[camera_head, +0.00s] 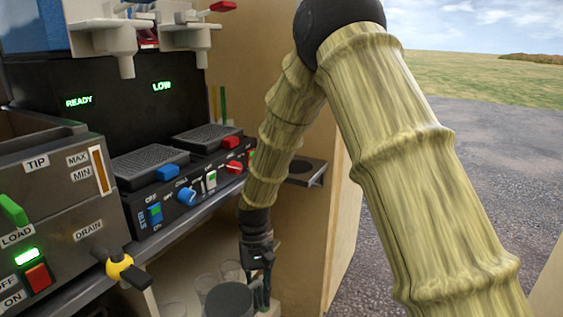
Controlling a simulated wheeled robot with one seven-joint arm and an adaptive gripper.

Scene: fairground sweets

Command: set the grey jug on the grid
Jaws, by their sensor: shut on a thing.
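A dark grey round vessel, the grey jug (228,299), is at the bottom edge of the view, partly cut off. My gripper (257,288) points down at its right side and is shut on it; the contact is partly hidden. Two dark grids lie on the machine above and to the left: a left grid (150,163) behind a blue button and a right grid (206,138) behind a red one. Both grids are bare. The jug is lower than the grids.
Clear cups (206,283) stand close to the jug on a low pale surface. A yellow and black drain tap (124,268) juts out at the left. Nozzle brackets (188,37) hang above the grids. A ring holder (307,172) is on the wooden panel at the right.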

